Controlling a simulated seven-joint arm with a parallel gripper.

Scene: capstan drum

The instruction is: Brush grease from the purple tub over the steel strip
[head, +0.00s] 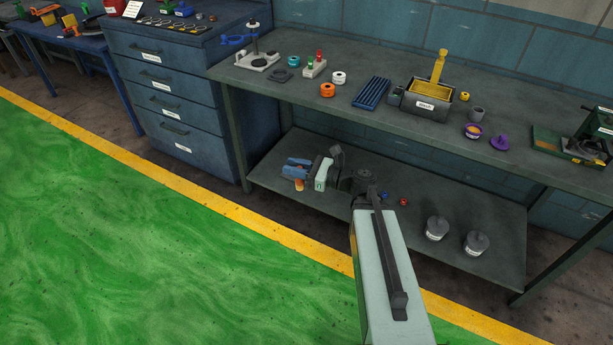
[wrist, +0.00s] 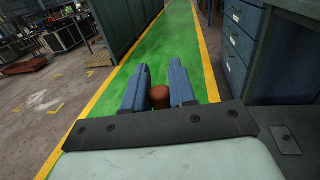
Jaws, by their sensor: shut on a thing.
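The purple tub (head: 473,131) stands open on the bench top at the right, with yellow-orange stuff in it. A purple lid (head: 499,143) with a knob lies to its right. My gripper (head: 291,172) is out in front of the bench, below the bench top and far left of the tub. Its blue fingers, also in the wrist view (wrist: 160,70), are shut on a brown round-ended piece (wrist: 160,97). A bit of orange-brown (head: 299,185) shows under the fingers in the head view. I cannot tell if it is a brush. I cannot make out the steel strip for certain.
A grey box with a yellow insert (head: 425,106), a blue ribbed tray (head: 371,92) and orange and white rings (head: 328,90) stand on the bench. A green machine (head: 575,145) is at the far right. Lidded cans (head: 437,229) stand on the lower shelf. The green floor (head: 130,210) is clear.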

